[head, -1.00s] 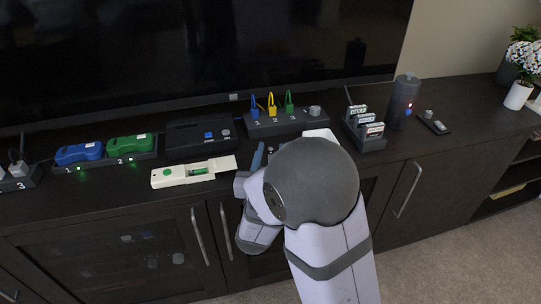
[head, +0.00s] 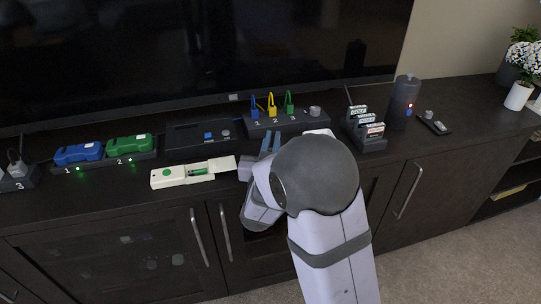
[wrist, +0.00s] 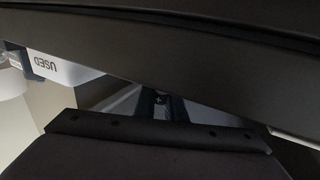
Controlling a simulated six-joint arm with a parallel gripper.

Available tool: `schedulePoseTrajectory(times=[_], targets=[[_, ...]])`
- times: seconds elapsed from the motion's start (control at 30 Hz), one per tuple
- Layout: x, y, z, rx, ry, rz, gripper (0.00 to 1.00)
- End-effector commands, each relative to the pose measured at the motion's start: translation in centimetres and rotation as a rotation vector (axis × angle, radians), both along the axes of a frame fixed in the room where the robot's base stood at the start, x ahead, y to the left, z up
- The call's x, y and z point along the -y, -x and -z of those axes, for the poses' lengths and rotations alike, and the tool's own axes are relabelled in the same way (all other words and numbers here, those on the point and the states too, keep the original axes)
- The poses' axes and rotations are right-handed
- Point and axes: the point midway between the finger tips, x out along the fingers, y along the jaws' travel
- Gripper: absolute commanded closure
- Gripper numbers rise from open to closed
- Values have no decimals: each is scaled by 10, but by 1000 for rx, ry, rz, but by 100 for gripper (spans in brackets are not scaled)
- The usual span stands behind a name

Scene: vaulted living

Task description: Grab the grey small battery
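I cannot make out a grey small battery in either view; my arm hides part of the cabinet top. A green battery (head: 198,171) lies in the open compartment of a white device (head: 168,178). My gripper (head: 270,142) is to the right of that device, over the cabinet top. Its two blue fingers point toward the back, with a gap between them and nothing visible in it. The wrist view is mostly filled by dark surfaces, and a white tray marked USED (wrist: 75,75) shows at its upper left.
The dark cabinet top (head: 460,112) holds a black box (head: 190,150), a padlock stand (head: 290,127), a cartridge rack (head: 370,142) and a grey cylinder (head: 403,100). The television (head: 190,45) rises behind.

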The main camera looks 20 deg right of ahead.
Motion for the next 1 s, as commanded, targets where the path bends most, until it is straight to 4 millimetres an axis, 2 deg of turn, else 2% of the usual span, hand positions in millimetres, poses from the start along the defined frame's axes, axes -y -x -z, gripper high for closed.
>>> schedulePoseTrajectory(times=[0.27,0.43,0.8,1.0], targets=[[0,0,-1,0,0,0,100],[0,0,-11,3,-1,0,100],[0,0,-70,4,-2,0,100],[0,0,-93,3,-2,1,100]])
